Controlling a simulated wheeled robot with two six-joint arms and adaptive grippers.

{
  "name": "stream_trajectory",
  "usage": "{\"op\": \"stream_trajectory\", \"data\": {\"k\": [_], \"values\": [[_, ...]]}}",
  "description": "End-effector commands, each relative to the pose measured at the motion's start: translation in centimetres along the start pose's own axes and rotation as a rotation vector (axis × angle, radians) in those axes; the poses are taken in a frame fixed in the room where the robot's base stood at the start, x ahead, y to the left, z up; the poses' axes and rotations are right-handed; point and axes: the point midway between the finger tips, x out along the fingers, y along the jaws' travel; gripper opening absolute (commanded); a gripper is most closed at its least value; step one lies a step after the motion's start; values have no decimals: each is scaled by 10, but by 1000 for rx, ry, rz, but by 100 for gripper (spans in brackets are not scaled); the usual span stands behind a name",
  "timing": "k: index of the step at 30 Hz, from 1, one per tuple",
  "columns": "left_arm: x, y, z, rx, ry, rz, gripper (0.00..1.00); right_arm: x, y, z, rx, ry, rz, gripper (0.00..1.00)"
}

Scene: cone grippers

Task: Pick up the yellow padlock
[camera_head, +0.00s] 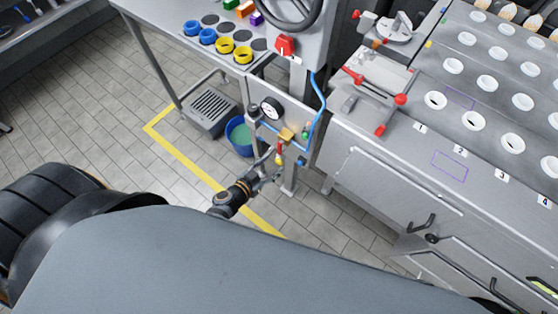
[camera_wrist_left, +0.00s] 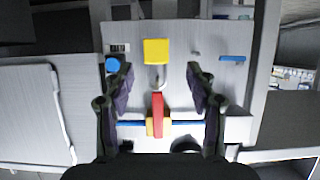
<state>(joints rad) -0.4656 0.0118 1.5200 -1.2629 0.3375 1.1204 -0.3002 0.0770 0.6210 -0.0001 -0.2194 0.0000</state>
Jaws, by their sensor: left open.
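The yellow padlock (camera_wrist_left: 156,51) shows in the left wrist view as a yellow block with a grey shackle on its lower side, against a grey panel. In the head view it appears as a small yellow block (camera_head: 287,134) on the stand. A red lever (camera_wrist_left: 157,112) with an orange-yellow body sits below it on a blue pipe. My left gripper (camera_wrist_left: 159,72) is open, with one finger on each side of the shackle area. In the left wrist view the padlock body lies just above the fingertips, and the jaws hold nothing. My right gripper is out of view.
A pressure gauge (camera_head: 271,109) and a blue hose (camera_head: 319,100) are close to the padlock. A blue bucket (camera_head: 240,137) stands on the floor behind. A steel cabinet (camera_head: 390,185) is to the right. The tiled floor left of the stand is mostly clear.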

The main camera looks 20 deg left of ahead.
Motion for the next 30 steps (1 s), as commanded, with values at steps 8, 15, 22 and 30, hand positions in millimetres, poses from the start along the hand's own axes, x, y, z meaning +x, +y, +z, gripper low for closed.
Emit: {"op": "stream_trajectory", "data": {"k": [8, 15, 22, 30], "values": [[33, 5, -1, -1, 2, 0, 57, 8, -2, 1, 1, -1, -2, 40], [52, 5, -1, 0, -1, -1, 57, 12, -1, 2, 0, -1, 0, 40], [52, 5, -2, 0, -1, -1, 47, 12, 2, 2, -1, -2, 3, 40], [52, 4, -2, 0, -1, -1, 10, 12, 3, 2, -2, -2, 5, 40]]}}
